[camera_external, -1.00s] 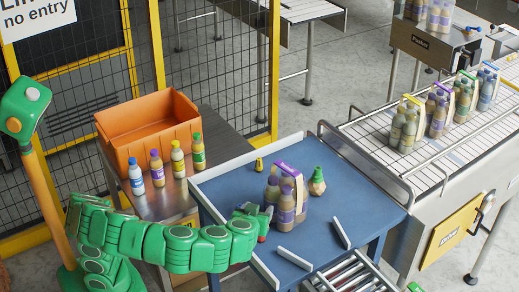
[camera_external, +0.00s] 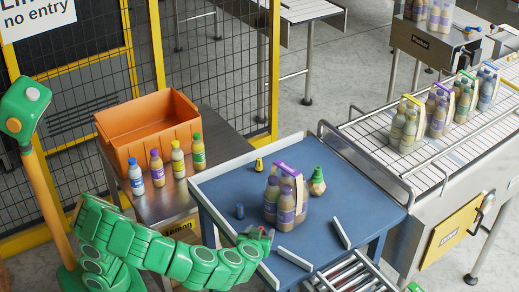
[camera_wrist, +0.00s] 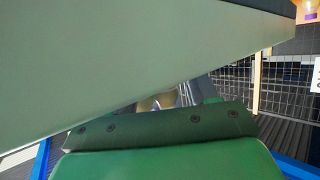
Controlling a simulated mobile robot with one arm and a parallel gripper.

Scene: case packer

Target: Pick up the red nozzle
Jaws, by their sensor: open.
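My gripper (camera_external: 262,237) is low at the left front edge of the blue table, its green fingers open. A small red patch, likely the red nozzle (camera_external: 271,233), shows right at the fingertips. Most of it is hidden by the gripper, and I cannot tell whether it lies between the fingers or beside them. In the wrist view a grey-green surface and a dark green strip fill most of the picture, and no red nozzle shows there.
A pack of bottles (camera_external: 286,200) with a purple handle stands just right of my gripper. A blue nozzle (camera_external: 239,211) and a yellow nozzle (camera_external: 259,165) are on the table (camera_external: 225,195). A green-topped item (camera_external: 317,181) stands behind the pack.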

